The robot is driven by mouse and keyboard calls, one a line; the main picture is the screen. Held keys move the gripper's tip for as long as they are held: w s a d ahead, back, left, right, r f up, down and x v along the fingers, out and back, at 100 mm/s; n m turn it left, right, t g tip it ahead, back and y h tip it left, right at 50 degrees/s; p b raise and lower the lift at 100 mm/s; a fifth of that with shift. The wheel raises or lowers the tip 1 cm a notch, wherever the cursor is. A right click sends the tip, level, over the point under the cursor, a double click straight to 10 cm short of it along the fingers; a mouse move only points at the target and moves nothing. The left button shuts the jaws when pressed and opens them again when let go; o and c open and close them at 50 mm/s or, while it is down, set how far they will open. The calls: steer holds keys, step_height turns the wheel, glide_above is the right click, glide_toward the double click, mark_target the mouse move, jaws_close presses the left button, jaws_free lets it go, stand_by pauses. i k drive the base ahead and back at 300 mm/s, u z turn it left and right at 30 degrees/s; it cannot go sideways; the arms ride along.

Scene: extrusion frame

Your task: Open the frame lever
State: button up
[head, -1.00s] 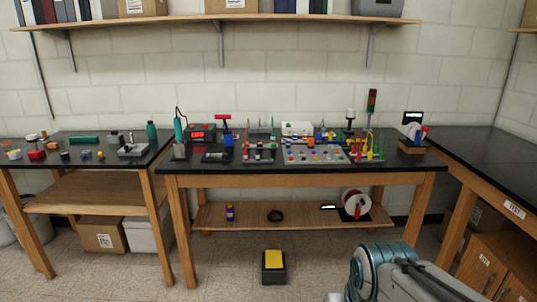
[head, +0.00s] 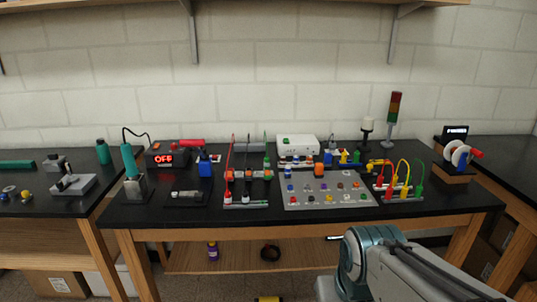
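My arm shows at the lower right, well in front of the bench. My gripper is not in view.
The black workbench (head: 440,212) also holds a grey button panel (head: 325,200), coloured cables (head: 404,175), a soldering iron (head: 129,160), a station reading OFF (head: 166,158) and a signal tower (head: 393,110). A lower shelf (head: 226,262) holds a purple bottle (head: 212,251). Side tables stand left and right.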

mark_target(267, 176)
steer(key=i, duration=1.7)
steer(key=u, duration=0.05)
